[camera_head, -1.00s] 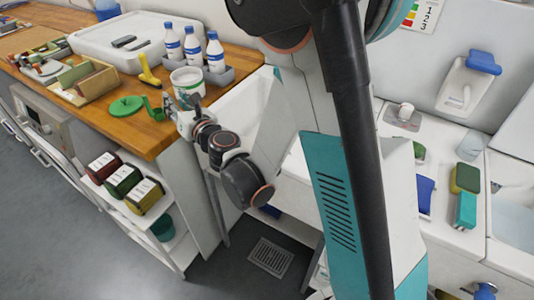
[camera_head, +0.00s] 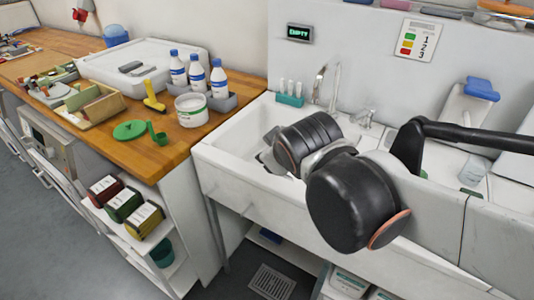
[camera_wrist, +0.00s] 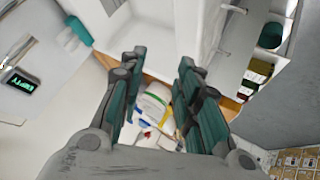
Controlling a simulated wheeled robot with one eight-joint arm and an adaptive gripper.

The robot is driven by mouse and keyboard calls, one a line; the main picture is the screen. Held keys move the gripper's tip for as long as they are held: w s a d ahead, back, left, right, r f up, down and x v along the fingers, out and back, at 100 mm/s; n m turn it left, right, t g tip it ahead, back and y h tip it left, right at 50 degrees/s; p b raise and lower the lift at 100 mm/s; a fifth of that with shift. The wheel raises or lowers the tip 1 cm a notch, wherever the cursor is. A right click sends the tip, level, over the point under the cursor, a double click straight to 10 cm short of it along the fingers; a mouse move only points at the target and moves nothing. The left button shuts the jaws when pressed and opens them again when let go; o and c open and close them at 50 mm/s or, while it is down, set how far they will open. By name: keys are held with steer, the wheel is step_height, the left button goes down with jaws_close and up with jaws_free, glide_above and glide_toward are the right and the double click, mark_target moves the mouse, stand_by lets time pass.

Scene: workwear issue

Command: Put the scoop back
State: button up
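A small green scoop (camera_head: 157,135) stands on the wooden counter near its front edge. It is right beside a round green lid (camera_head: 129,130) that lies flat. A white tub (camera_head: 191,111) with a green band stands behind and to the right of the scoop, and its top looks open. My gripper (camera_wrist: 160,88) is open and empty, with its two fingers wide apart. In the head view it is over the sink, right of the counter, with its fingers mostly hidden by my wrist. The tub (camera_wrist: 154,102) shows between the fingers, some way off. I cannot make out the scoop in the wrist view.
White bottles with blue caps (camera_head: 198,76) stand in a grey holder behind the tub. A yellow tool (camera_head: 153,96) is left of the tub, near a wooden divided box (camera_head: 92,105). The sink (camera_head: 232,140) adjoins the counter's right end.

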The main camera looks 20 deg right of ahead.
steer(key=s+a+f+m+g+y, duration=0.1)
steer(key=s+a+f+m+g, duration=0.1)
steer(key=s+m, duration=0.2)
steer(key=s, duration=0.3)
steer(key=shift+s+a+y, duration=0.3)
steer(key=shift+s+y, duration=0.1)
steer(key=shift+f, duration=0.15)
